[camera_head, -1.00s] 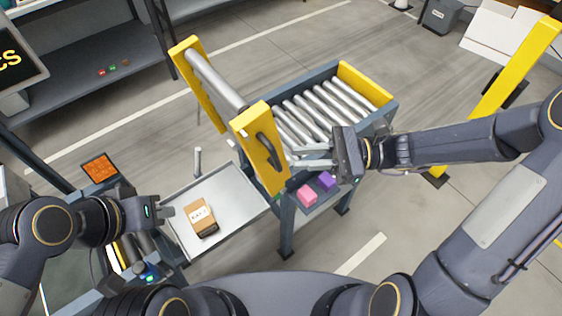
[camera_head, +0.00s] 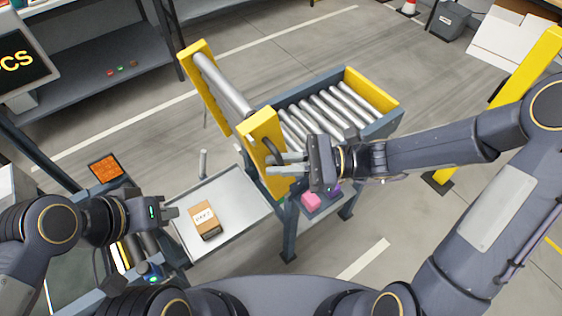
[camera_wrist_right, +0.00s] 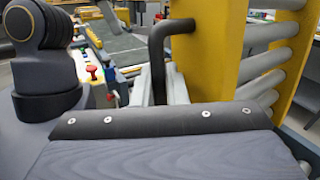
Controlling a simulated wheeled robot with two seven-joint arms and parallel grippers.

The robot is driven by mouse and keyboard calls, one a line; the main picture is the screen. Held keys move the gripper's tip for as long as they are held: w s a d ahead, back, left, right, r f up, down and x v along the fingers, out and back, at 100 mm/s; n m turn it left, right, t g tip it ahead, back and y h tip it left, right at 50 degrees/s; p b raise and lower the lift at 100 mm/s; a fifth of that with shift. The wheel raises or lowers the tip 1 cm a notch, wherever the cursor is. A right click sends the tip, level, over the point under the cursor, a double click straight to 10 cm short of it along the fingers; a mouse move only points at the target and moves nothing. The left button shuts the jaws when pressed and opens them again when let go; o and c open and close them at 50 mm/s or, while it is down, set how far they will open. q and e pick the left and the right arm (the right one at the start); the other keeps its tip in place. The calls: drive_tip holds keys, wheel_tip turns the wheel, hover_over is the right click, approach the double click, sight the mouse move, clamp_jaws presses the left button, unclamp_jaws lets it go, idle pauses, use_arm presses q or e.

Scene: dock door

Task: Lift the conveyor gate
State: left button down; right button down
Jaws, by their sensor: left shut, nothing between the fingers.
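The conveyor gate has two yellow side panels, the near one (camera_head: 258,128) and the far one (camera_head: 203,75), joined by grey rollers (camera_head: 223,88). It stands steeply at the left end of the roller conveyor. A black bar handle (camera_wrist_right: 157,50) is on the near panel. My right gripper (camera_head: 278,164) is at this handle with its fingers apart. In the right wrist view the handle's lower part lies between the fingers (camera_wrist_right: 159,88); firm contact cannot be told. My left gripper (camera_head: 172,213) is shut and empty at the left edge of the metal tray.
A brown labelled box (camera_head: 204,220) lies on the metal tray (camera_head: 236,196). The roller conveyor (camera_head: 330,112) extends right of the gate. A yellow post (camera_head: 526,68) stands at right. Open floor lies behind the conveyor.

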drive_tip(key=s+a, duration=0.1)
drive_tip(key=s+a+f+h, duration=0.1)
drive_tip(key=a, duration=0.1)
drive_tip(key=shift+s+n, duration=0.1)
drive_tip(key=shift+n, duration=0.3)
drive_tip(key=c, duration=1.8)
unclamp_jaws()
drive_tip(key=shift+d, duration=0.1)
drive_tip(key=d, duration=0.5)
drive_tip(key=d+r, duration=0.1)
drive_tip(key=d, duration=0.1)
drive_tip(key=shift+w+d, duration=0.3)
drive_tip(key=shift+d, duration=0.05)
